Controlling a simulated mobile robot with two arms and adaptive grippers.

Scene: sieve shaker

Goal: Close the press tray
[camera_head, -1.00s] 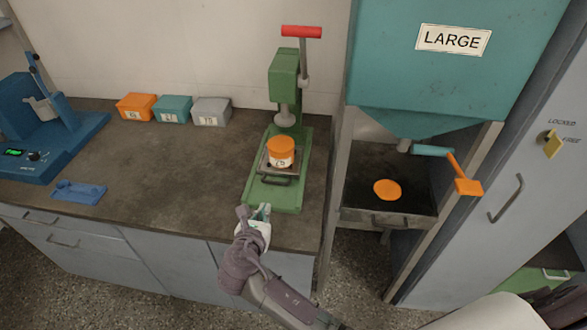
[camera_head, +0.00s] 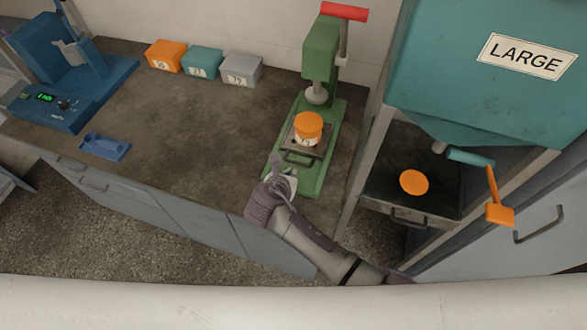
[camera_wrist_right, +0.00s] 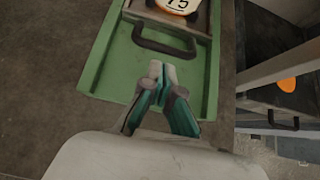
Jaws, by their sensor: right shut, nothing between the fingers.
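The green press (camera_head: 322,60) stands on the counter with its red handle (camera_head: 344,12) up at the top. Its press tray (camera_head: 288,143) is a small metal plate with a dark loop handle (camera_head: 302,158) at the front, sitting on the green base. An orange-lidded container (camera_head: 308,128) stands on the tray below the ram. My right gripper (camera_head: 277,172) is shut and empty at the front left of the base. In the right wrist view its fingertips (camera_wrist_right: 161,70) are just in front of the tray handle (camera_wrist_right: 160,46), apart from it. My left gripper is out of view.
Orange (camera_head: 166,56), teal (camera_head: 203,62) and grey (camera_head: 242,69) boxes stand along the wall. A blue device (camera_head: 70,75) and a small blue holder (camera_head: 106,146) are at the left. The teal hopper (camera_head: 470,95) is right of the press. The middle counter is clear.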

